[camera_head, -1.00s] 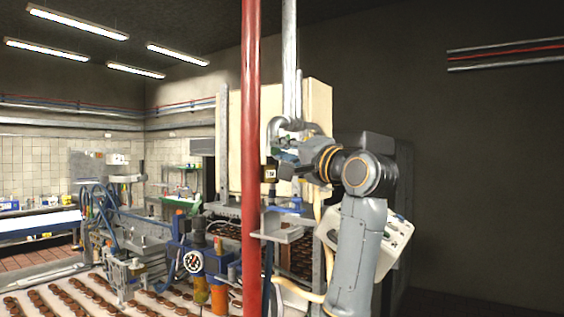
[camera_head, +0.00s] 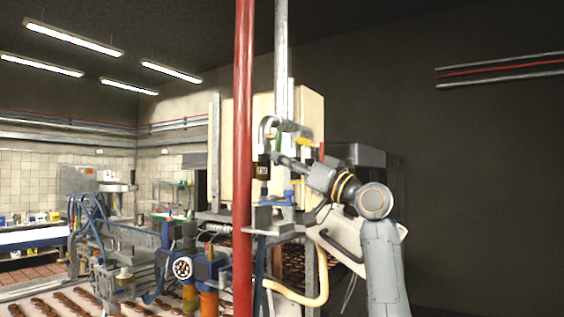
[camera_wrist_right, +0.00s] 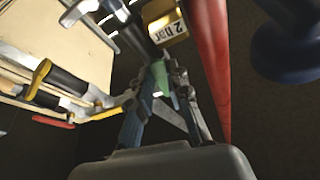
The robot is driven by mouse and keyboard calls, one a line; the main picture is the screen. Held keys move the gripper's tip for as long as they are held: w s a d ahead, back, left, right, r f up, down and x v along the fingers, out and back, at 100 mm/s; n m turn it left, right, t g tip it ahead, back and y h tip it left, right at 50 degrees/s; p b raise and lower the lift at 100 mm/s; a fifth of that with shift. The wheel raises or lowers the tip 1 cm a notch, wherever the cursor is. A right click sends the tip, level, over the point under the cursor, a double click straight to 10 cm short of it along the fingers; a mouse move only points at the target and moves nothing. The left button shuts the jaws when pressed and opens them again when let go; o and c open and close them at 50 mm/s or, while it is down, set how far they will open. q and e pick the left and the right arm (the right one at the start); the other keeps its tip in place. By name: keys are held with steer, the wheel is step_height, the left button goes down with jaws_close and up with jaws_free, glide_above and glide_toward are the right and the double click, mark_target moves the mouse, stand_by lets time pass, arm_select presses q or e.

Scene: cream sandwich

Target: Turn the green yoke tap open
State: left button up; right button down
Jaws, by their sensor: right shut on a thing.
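The green yoke tap (camera_head: 277,143) shows as a small green piece beside the bent grey pipe, right of the red pipe. My right gripper (camera_head: 277,156) reaches it from the lower right. In the right wrist view the green tap (camera_wrist_right: 159,77) sits between the fingertips of my right gripper (camera_wrist_right: 160,88), which is shut on it. The fingers hide part of the tap, and its exact angle is hard to read. My left gripper is not in view.
A red upright pipe (camera_head: 243,120) stands close left of the tap. Yellow-handled parts (camera_wrist_right: 42,72) and a blue round part (camera_wrist_right: 288,60) are nearby. A cream cabinet (camera_head: 310,115) stands behind.

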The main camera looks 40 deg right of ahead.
steer(key=shift+w+d+f+n+g+y, duration=0.15)
steer(key=shift+d+n+y, duration=0.15)
steer(key=shift+n, duration=0.45)
steer(key=shift+w+d+r+n+g+y, duration=0.1)
steer(key=shift+d+n+g+y, duration=0.1)
steer(key=shift+n+y, duration=0.4)
steer(key=shift+n, duration=0.35)
steer(key=c, duration=1.3)
jaws_free()
steer(key=v, duration=1.2)
